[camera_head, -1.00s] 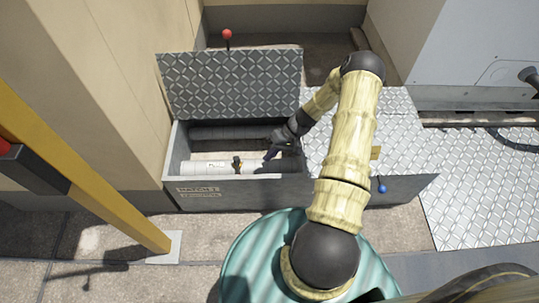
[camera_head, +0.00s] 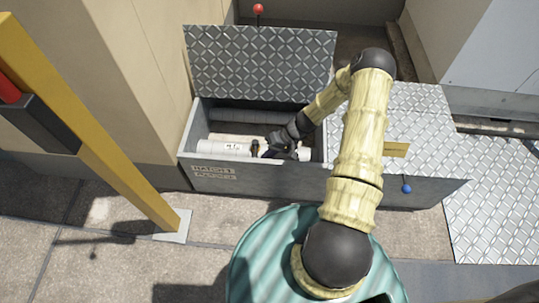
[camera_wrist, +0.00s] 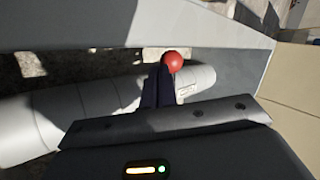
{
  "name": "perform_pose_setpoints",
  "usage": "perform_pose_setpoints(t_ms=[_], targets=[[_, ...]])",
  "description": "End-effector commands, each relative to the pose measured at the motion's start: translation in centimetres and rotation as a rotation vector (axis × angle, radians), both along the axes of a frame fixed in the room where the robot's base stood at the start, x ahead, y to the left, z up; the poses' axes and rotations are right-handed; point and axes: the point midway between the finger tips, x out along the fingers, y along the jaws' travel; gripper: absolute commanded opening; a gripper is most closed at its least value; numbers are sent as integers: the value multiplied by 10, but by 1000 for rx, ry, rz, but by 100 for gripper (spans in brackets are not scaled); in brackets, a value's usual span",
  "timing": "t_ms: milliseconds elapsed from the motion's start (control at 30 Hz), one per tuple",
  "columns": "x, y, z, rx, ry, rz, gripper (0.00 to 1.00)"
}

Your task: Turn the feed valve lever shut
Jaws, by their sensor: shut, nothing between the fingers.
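A pale pipe (camera_head: 222,148) with a white label runs along the bottom of an open grey floor box (camera_head: 262,180). A small dark upright part on the pipe (camera_head: 254,148) looks like the feed valve lever; its angle is too small to read. My gripper (camera_head: 269,154) is down inside the box, just right of that part. I cannot tell if they touch. In the wrist view my gripper's dark fingers (camera_wrist: 160,72) are together and empty, over the pipe (camera_wrist: 70,112). A red ball (camera_wrist: 174,62) shows at their tips; I cannot tell what it belongs to.
A raised tread-plate lid (camera_head: 258,62) stands behind the box, with a red knob (camera_head: 258,9) above its edge. A flat tread-plate cover (camera_head: 405,125) lies to the right, with a blue knob (camera_head: 406,188) by its front. A yellow post (camera_head: 100,115) stands at left.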

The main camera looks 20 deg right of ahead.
Motion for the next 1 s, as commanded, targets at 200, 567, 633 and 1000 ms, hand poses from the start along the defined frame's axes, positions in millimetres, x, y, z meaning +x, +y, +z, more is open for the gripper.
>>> perform_pose_setpoints(t_ms=[200,567,633,1000], targets=[[-2,6,3,3,2,1,0],[-4,19,0,1,1,1,0],[-4,19,0,1,2,1,0],[-5,10,3,1,2,1,0]])
